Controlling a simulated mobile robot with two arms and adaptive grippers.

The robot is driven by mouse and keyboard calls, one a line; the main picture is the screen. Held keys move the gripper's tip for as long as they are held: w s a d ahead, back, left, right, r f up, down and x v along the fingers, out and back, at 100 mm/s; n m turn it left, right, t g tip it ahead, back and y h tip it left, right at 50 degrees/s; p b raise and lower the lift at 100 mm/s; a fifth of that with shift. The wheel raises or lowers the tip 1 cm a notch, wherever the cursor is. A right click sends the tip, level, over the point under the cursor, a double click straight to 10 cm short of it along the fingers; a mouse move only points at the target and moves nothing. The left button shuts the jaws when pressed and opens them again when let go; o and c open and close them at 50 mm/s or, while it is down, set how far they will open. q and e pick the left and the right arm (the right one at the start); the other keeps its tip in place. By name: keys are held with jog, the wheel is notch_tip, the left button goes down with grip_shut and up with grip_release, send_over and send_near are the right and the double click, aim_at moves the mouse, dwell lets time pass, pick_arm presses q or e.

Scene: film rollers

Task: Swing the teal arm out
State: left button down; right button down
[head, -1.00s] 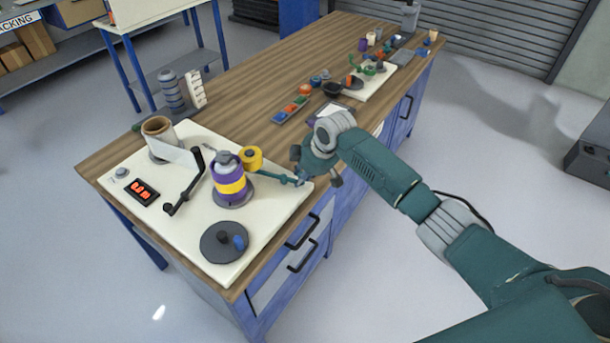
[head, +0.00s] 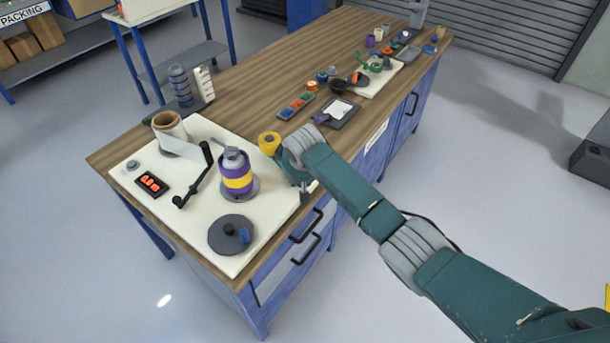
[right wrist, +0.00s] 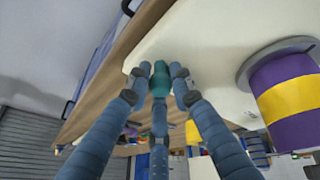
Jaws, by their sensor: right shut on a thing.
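My right gripper (head: 303,190) is at the right edge of the cream board (head: 205,235). In the right wrist view the right gripper (right wrist: 156,80) has its fingers closed on either side of a teal knob-like piece (right wrist: 160,68), which I take as part of the teal arm. A yellow roller (head: 268,144) stands just behind my wrist, apart from the purple spool with a yellow band (head: 236,188). That spool also shows in the right wrist view (right wrist: 280,118). My left gripper is not in view.
The board also carries a brown roll (head: 169,126), a black crank-like bar (head: 196,178), a red display (head: 151,184) and a dark disc (head: 231,235). A dark tablet-like tray (head: 338,113) lies beyond my wrist. Bare wood (head: 235,105) lies behind the board.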

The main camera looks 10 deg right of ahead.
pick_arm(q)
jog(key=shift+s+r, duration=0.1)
pick_arm(e)
jog(key=shift+a, duration=0.1)
dwell(0.3)
jog(key=c, duration=1.5)
grip_release()
jog(key=shift+c, duration=0.2)
jog(key=v, duration=1.2)
